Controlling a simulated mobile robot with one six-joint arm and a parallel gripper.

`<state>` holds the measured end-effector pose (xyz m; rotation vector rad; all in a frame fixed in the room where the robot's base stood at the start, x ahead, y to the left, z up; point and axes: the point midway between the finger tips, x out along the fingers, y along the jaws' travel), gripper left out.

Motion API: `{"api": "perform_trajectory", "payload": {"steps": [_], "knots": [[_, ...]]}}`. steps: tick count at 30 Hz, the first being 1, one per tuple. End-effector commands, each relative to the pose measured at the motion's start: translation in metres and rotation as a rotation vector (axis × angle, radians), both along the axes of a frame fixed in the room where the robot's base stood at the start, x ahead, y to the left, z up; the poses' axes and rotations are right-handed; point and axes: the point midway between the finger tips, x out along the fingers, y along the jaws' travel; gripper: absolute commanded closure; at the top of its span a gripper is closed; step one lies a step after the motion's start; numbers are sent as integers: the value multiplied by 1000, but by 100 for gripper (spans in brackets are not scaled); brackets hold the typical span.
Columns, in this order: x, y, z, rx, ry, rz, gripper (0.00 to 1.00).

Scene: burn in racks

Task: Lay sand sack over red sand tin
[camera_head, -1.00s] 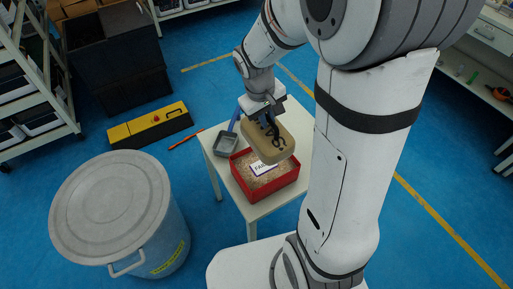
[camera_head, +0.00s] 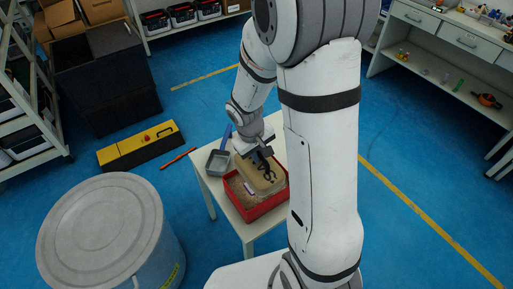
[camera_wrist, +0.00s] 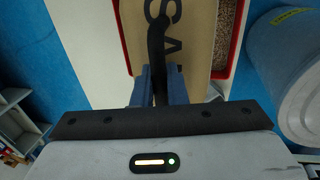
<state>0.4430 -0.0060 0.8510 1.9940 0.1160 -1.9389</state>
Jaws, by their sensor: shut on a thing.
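The tan sand sack (camera_head: 262,176) with dark lettering hangs from my gripper (camera_head: 262,157), low over the red sand tin (camera_head: 257,209). My gripper is shut on the sack's dark strap, which also shows in the wrist view between the fingers (camera_wrist: 158,86). The sack (camera_wrist: 193,30) covers the right and far part of the tin. Granular fill and part of a white label show at the tin's left. In the wrist view, the tin's red rim (camera_wrist: 238,40) shows right of the sack. I cannot tell whether the sack touches the tin.
The tin stands on a small white table (camera_head: 209,185). A grey scoop (camera_head: 217,161) with a blue handle lies beside it. A large grey bin (camera_head: 103,228) stands at left front. A yellow and black case (camera_head: 140,145) and a red stick (camera_head: 178,158) lie on the floor.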

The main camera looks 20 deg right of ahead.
Motion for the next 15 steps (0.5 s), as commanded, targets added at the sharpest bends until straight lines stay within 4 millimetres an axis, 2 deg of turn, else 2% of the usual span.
{"api": "perform_trajectory", "payload": {"steps": [3, 15], "knots": [[1, 0, -7, 0, -4, 2, 100], [1, 1, -11, 1, -5, 2, 100]]}}
